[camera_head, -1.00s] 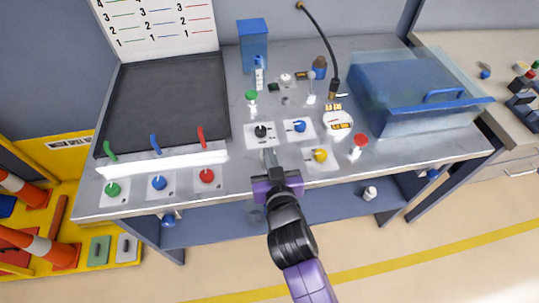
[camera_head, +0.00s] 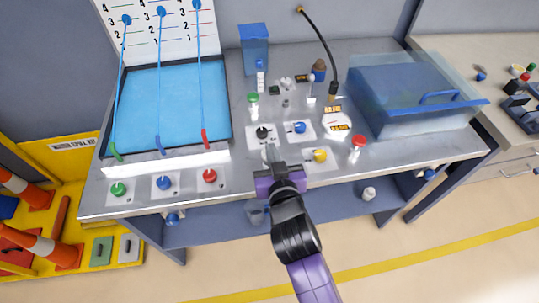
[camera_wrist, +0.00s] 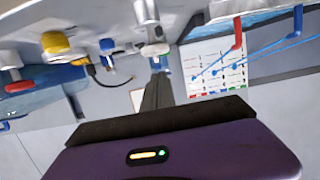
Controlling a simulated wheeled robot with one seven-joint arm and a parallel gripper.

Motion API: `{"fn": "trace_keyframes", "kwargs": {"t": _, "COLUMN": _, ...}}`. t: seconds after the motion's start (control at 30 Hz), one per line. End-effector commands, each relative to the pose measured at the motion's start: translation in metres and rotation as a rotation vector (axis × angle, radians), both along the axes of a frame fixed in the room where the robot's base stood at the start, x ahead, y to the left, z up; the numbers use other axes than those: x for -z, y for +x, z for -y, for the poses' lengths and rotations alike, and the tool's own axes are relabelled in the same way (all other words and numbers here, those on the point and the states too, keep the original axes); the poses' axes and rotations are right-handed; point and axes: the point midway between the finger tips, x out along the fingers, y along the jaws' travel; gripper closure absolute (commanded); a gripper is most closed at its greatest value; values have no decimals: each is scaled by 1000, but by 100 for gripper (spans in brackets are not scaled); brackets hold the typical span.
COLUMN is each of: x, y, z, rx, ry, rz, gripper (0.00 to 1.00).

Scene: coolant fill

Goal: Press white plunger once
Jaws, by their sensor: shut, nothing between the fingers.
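My gripper (camera_head: 268,150) is shut and empty, reaching over the front of the metal bench. Its tips are close to a plate with a black-topped knob (camera_head: 263,133); I cannot tell whether they touch. In the wrist view a whitish knob-like part (camera_wrist: 155,48) lies just beyond the dark fingers (camera_wrist: 158,88). A thin white upright piece (camera_head: 311,90) stands farther back, apart from the gripper. I cannot tell for sure which of these is the white plunger.
A blue knob (camera_head: 300,127) and yellow knob (camera_head: 320,155) are to the right of the gripper. A light blue tray (camera_head: 178,105) is at left.

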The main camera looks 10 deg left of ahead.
Motion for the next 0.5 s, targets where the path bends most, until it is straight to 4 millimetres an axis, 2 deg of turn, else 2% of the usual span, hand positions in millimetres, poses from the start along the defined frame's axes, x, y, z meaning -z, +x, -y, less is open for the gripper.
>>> {"fn": "trace_keyframes", "kwargs": {"t": 0.03, "x": 6, "y": -16, "z": 3, "rx": -1, "ry": 3, "rz": -7, "gripper": 100}}
{"fn": "trace_keyframes", "kwargs": {"t": 0.2, "x": -4, "y": -48, "z": 12, "rx": -2, "ry": 4, "rz": -4, "gripper": 100}}
{"fn": "trace_keyframes", "kwargs": {"t": 0.3, "x": -9, "y": -65, "z": 16, "rx": -2, "ry": 3, "rz": -3, "gripper": 100}}
{"fn": "trace_keyframes", "kwargs": {"t": 0.5, "x": -16, "y": -84, "z": 23, "rx": -2, "ry": 1, "rz": 0, "gripper": 100}}
